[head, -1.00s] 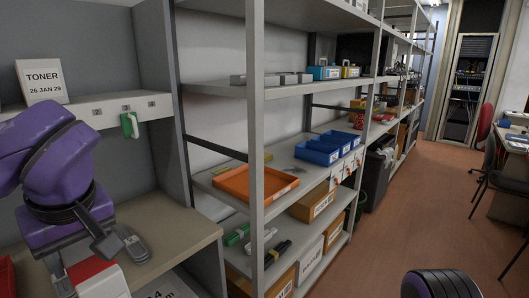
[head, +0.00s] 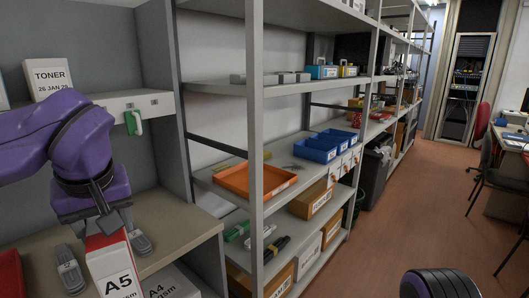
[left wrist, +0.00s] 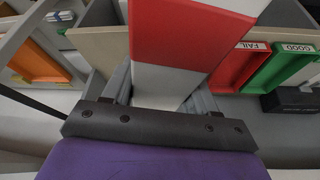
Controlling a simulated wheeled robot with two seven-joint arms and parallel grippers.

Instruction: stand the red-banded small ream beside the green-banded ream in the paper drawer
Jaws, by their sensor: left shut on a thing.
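The red-banded small ream (head: 112,268) is a white block marked A5 with a red band, in the lower left of the head view. My left gripper (head: 105,254) is shut on it, one finger on each side, and holds it upright or nearly so. The ream (left wrist: 185,35) also fills the middle of the left wrist view between the fingers (left wrist: 160,98). A white A4 ream (head: 172,284) shows low beside it, partly cut off; its band is not visible. I cannot tell the drawer's edges. My right gripper is not in view.
The beige worktop (head: 185,225) lies behind the held ream. A red FAIL tray (left wrist: 240,68) and a green GOOD tray (left wrist: 285,70) show in the left wrist view. A grey shelf post (head: 254,150) stands to the right, with an orange tray (head: 250,180) on the shelf.

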